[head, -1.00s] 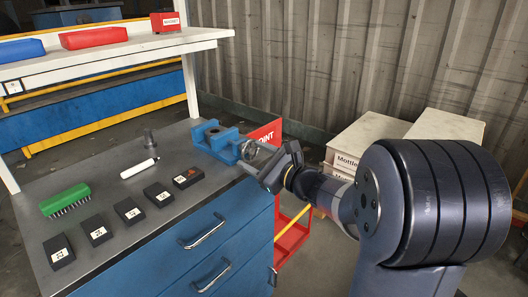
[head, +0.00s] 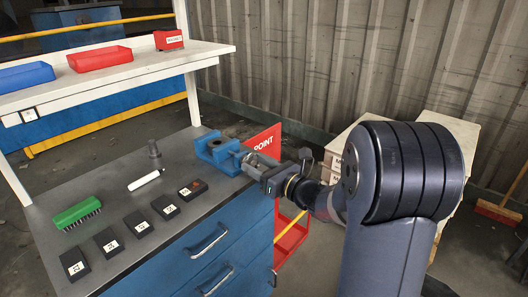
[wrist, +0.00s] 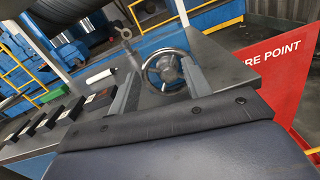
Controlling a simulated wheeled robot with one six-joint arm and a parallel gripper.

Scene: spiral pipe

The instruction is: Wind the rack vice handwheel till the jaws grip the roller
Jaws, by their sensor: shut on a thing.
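A blue vice (head: 213,148) sits at the right back corner of the grey bench top. Its metal handwheel (wrist: 164,71) faces me in the wrist view, with a round rim and spokes. My gripper (head: 250,162) is at the handwheel, with one finger on each side of the rim, shut on it. The vice jaws are small in the head view; I cannot tell whether a roller is between them or how wide they stand. A white cylinder with a dark end (head: 146,181) lies on the bench left of the vice.
A dark grey upright piece (head: 153,149), a green brush (head: 77,213) and several black labelled blocks (head: 138,223) are on the bench. A white shelf (head: 120,68) stands above its back. A red sign (head: 264,142) and pale boxes (head: 350,145) are right of the bench.

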